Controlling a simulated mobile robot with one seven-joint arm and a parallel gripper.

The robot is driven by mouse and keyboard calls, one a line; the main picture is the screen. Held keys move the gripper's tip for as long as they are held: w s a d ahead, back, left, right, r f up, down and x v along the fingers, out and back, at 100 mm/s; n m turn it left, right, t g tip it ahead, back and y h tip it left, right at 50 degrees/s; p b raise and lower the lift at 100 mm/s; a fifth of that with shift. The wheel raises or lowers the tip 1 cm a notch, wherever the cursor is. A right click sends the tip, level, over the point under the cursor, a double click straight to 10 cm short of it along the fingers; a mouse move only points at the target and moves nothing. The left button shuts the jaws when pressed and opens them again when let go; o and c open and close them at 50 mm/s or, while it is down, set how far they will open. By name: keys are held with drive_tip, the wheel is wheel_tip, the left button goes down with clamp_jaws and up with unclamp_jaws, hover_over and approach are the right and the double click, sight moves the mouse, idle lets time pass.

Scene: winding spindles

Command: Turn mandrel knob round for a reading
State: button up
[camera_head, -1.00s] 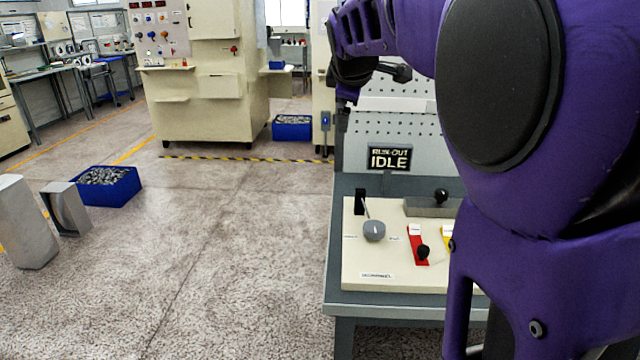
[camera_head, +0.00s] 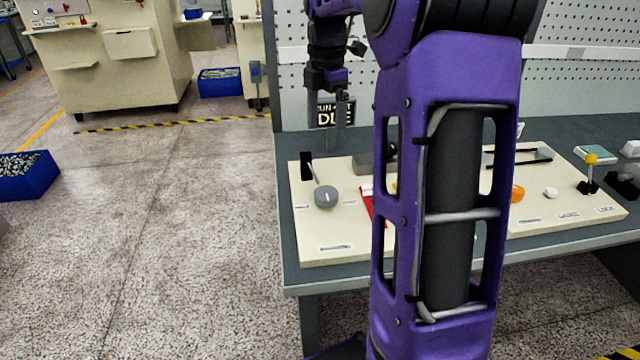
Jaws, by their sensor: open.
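The round grey mandrel knob (camera_head: 325,197) with a white mark on its face sits on the cream panel (camera_head: 335,238) at the left end of the bench. A thin rod slants from a small black upright block (camera_head: 307,165) down to the knob. My gripper (camera_head: 338,148) hangs pointing down above and behind the knob. Its fingers are apart and empty, clear of the knob. The run-out sign (camera_head: 335,117) stands behind and is partly covered by my gripper; its last letters show as "DLE".
My purple arm hides the middle of the bench and most of the red lever plate (camera_head: 367,203). To the right are an orange knob (camera_head: 517,194) and a yellow-topped lever (camera_head: 590,160). Open floor lies to the left, with a blue bin (camera_head: 25,175).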

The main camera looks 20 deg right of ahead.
sight(325, 193)
wheel_tip(325, 193, down, 17)
drive_tip(key=b, duration=0.2)
drive_tip(key=shift+f+b, duration=0.1)
drive_tip(key=shift+b, duration=0.25)
drive_tip(key=shift+c, duration=0.2)
drive_tip(key=c, duration=1.3)
